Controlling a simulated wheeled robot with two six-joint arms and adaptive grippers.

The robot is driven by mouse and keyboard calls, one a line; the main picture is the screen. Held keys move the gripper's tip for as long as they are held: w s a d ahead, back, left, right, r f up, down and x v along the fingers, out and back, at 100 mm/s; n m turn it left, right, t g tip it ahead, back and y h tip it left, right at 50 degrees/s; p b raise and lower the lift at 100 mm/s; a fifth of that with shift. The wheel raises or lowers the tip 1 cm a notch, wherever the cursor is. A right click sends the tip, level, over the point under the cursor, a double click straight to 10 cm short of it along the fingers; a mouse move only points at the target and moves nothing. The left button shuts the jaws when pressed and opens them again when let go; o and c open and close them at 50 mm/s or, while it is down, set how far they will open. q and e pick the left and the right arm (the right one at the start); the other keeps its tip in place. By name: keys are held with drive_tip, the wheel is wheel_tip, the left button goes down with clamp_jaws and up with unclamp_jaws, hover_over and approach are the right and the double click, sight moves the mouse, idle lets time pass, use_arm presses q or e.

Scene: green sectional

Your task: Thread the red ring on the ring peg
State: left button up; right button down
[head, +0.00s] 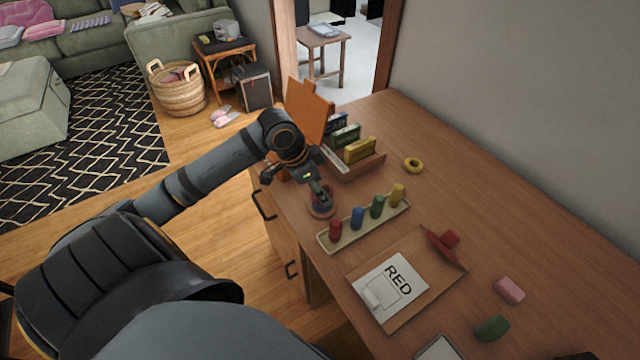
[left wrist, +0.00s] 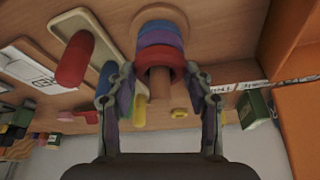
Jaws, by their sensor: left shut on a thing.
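The ring peg stands upright on the desk, with its round wooden base (left wrist: 160,12) showing in the left wrist view. Purple and blue rings (left wrist: 160,33) are stacked around it near the base. The red ring (left wrist: 160,56) is around the wooden peg (left wrist: 160,88), whose tip shows through it. I cannot tell whether it touches the ring below. My left gripper (left wrist: 160,72) is shut on the red ring, one finger at each side. In the head view, the left gripper (head: 321,192) is over the peg's rings (head: 321,209) and partly hides them. My right gripper is out of view.
A tray (head: 324,240) with red, blue, green and yellow pegs is beside the ring peg. A yellow ring (head: 413,164), a wooden box (head: 372,168), a clipboard with a RED card (head: 395,285) and loose blocks are on the desk. The desk's far right is clear.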

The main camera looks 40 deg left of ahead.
use_arm(q)
drive_tip(key=o, duration=0.9)
drive_tip(key=shift+r, duration=0.1)
wheel_tip(320, 180, up, 10)
drive_tip(key=shift+f, duration=0.1)
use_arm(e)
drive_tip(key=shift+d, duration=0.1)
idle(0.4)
